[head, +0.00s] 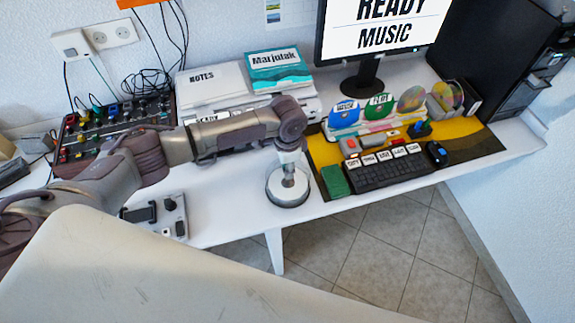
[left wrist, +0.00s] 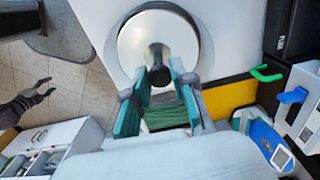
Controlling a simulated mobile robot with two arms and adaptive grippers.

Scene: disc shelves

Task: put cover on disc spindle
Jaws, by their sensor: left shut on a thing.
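A round grey-white disc spindle (head: 288,200) stands near the front edge of the white desk. It also shows in the left wrist view as a silvery disc in a pale ring (left wrist: 130,45). My left gripper (head: 289,180) points down over its middle; in the left wrist view its teal-padded fingers (left wrist: 158,88) are closed around a dark upright knob (left wrist: 159,74), which seems to belong to the cover. The cover's clear wall is hard to make out, and I cannot tell whether it is seated. My right gripper (left wrist: 48,87) is open and empty over the floor.
A keyboard (head: 385,168), a green block (head: 335,181) and a mouse (head: 437,153) lie right of the spindle. Disc sleeves (head: 378,107) stand behind. A mixer (head: 108,128) and a small device (head: 160,215) are to the left. The desk's front edge is close.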

